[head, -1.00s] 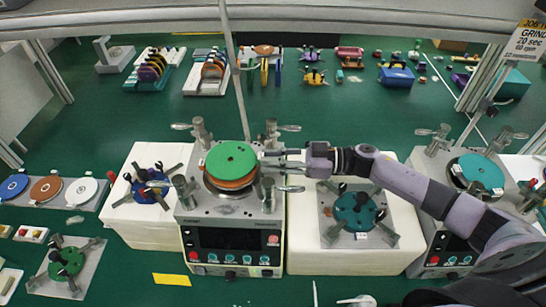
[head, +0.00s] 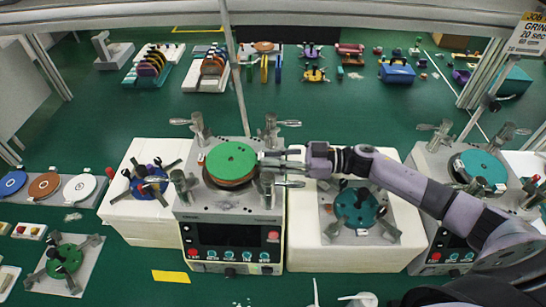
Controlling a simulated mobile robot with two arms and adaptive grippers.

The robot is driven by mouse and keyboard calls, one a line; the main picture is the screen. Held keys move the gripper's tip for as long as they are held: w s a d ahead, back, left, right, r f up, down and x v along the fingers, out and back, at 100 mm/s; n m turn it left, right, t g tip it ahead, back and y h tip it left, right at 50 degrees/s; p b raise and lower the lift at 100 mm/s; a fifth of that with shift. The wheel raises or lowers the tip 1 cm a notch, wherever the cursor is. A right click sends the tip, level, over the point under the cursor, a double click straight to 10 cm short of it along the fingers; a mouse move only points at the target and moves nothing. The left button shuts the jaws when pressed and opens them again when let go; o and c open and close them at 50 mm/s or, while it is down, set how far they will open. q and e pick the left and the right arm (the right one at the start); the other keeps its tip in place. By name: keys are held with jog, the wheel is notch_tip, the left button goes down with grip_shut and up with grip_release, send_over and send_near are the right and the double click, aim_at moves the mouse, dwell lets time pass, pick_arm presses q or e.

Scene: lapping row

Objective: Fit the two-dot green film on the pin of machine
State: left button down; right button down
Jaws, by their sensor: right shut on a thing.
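The green film (head: 231,158) is a round green disc above the plate of the middle machine (head: 228,232). A brownish-orange disc shows beneath its front edge. My right gripper (head: 270,158) reaches in from the right and is shut on the film's right edge. The film looks nearly level and roughly centred over the machine's plate. The film hides the pin, and I cannot tell whether the film touches the disc below. Its dots are too small to make out. My left gripper is not in view.
Clamp posts with levers (head: 197,126) stand around the machine's plate. A blue fixture (head: 149,182) is to its left and a teal fixture (head: 357,207) to its right. Another machine (head: 447,245) stands further right. Blue, brown and white discs lie on a tray (head: 60,199) at left.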

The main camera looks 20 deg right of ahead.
jog(key=shift+f, duration=0.25)
jog(key=c, duration=1.3)
grip_release()
jog(key=shift+c, duration=0.2)
notch_tip(320, 180, up, 10)
